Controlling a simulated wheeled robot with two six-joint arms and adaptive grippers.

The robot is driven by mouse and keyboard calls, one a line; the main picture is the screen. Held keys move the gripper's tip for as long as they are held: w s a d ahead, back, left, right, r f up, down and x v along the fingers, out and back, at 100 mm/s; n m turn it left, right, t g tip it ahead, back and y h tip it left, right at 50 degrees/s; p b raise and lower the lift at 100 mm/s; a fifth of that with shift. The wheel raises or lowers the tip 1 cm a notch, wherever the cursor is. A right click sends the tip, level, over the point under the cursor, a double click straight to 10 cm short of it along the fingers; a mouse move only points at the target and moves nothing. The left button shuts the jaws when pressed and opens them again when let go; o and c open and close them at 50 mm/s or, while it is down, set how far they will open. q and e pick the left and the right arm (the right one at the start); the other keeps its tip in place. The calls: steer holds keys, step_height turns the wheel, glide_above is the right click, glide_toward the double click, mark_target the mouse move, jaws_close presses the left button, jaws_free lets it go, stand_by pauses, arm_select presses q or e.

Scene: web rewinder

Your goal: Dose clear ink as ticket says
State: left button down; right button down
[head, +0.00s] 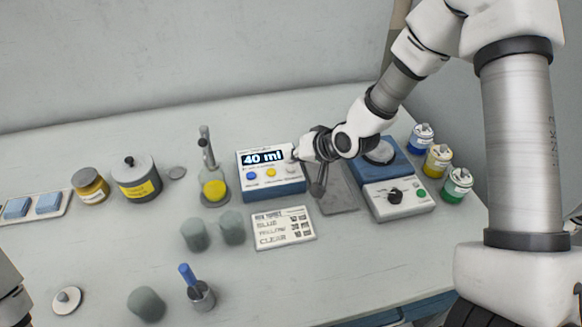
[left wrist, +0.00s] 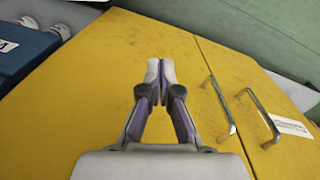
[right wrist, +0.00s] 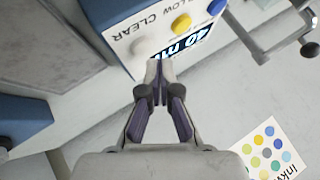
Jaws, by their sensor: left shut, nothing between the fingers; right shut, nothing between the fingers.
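The ink dispenser (head: 272,187) is a blue and white box on the table, its screen reading "40 ml". It has a blue, a yellow and a white button; in the right wrist view the white button (right wrist: 143,47) sits by the label CLEAR. My right gripper (right wrist: 160,66) is shut and empty, its tips close to the white button; I cannot tell whether they touch. In the head view it is beside the panel's right end. The ticket (head: 284,229) lists BLUE, YELLOW and CLEAR; its amounts are too blurred to read surely. My left gripper (left wrist: 160,68) is shut and empty.
A machine with a black knob (head: 395,196) stands right of the dispenser, beside blue, yellow and green jars (head: 438,160). Grey cups (head: 195,235), a blue-handled tool (head: 188,275) and a lidded pot (head: 134,180) stand left. Yellow cabinet doors (left wrist: 105,85) fill the left wrist view.

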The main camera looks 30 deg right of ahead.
mark_target(293, 169)
steer(key=shift+f, duration=0.1)
stand_by(0.5)
steer(key=shift+f, duration=0.35)
steer(key=shift+f+b, duration=0.35)
steer(key=shift+b, duration=0.05)
stand_by(0.4)
steer(key=shift+r+p, duration=0.75)
steer(key=shift+r, duration=0.05)
step_height(293, 169, up, 5)
steer(key=p, duration=0.4)
steer(key=shift+r+p, duration=0.1)
steer(key=shift+p, duration=0.2)
